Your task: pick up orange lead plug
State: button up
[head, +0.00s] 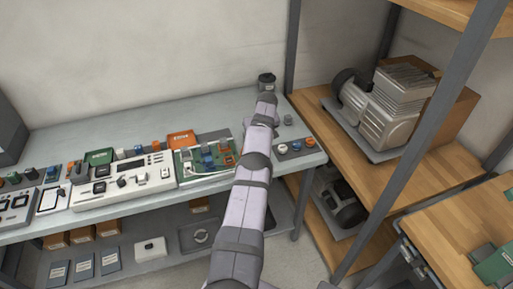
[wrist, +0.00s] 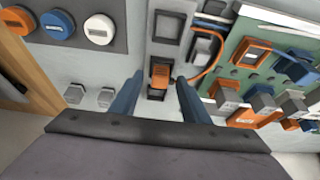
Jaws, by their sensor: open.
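In the wrist view, an orange and black plug-like piece (wrist: 160,74) sits on the pale panel, between and just beyond the fingertips of my gripper (wrist: 160,84). My gripper is open, with one blue finger on each side of the piece and nothing held. I cannot tell whether the fingers touch it. An orange lead (wrist: 212,62) curves at the right, beside the green board (wrist: 238,75); its join to the piece is not clear. In the head view my arm reaches over the bench and covers this spot.
Left of my gripper is a grey plate with orange, blue and white round knobs (wrist: 98,30). Two grey knobs (wrist: 74,94) stand nearer. The green board carries several orange, blue and grey parts close to the right finger. Wooden shelves (head: 420,170) with a compressor (head: 385,110) stand right of the bench (head: 110,118).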

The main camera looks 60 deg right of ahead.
dwell(0.3)
grip_shut()
jog(key=shift+r, duration=0.85)
notch_tip(320, 180, up, 5)
jog(key=p, duration=0.3)
notch_tip(320, 180, up, 3)
jog(key=p, duration=0.5)
jog(key=shift+r, duration=0.15)
